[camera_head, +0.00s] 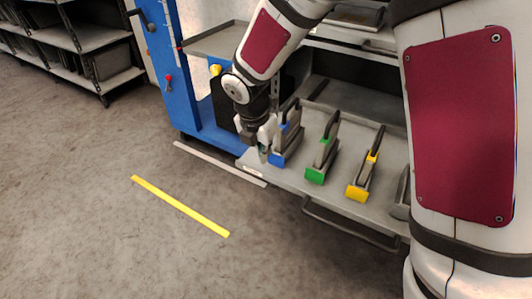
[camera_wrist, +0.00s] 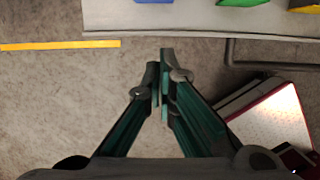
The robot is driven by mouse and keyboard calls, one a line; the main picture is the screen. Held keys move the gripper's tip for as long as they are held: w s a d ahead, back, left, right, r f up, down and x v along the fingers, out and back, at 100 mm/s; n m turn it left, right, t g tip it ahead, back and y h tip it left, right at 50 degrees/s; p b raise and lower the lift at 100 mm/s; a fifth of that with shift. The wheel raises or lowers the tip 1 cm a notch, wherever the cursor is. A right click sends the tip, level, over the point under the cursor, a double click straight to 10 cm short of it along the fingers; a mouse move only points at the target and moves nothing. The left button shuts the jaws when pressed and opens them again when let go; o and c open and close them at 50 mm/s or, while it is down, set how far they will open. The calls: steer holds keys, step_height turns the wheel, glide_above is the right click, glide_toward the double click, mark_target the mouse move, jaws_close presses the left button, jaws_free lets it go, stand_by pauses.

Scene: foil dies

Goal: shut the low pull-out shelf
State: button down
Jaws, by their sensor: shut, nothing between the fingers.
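The low pull-out shelf (camera_head: 333,197) stands pulled out of the machine, its front edge toward me, with a dark bar handle (camera_head: 350,228) along the front. In the wrist view the shelf's front edge (camera_wrist: 190,30) runs across the top and the handle (camera_wrist: 270,53) shows at the right. My gripper (camera_head: 263,150) is at the left end of the shelf in the head view. In the wrist view my gripper (camera_wrist: 164,85) is shut and empty, with floor beneath its tips, to the left of the handle and apart from it.
On the shelf stand dies with blue (camera_head: 278,158), green (camera_head: 316,175) and yellow (camera_head: 357,192) fronts. A blue cabinet side (camera_head: 178,75) rises at the left of the shelf. A yellow floor strip (camera_head: 180,206) lies on open floor in front. A dark rack (camera_head: 88,50) stands far left.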

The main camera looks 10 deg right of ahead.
steer(key=b, duration=0.4)
glide_toward(274, 175)
step_height(274, 175, down, 3)
steer(key=s+a, duration=0.1)
steer(key=shift+w+d+r, duration=0.3)
steer(key=shift+w+d, duration=0.45)
steer(key=shift+w, duration=0.15)
steer(key=shift+w+d, duration=0.4)
steer(key=shift+w, duration=0.1)
steer(key=shift+w+r, duration=0.1)
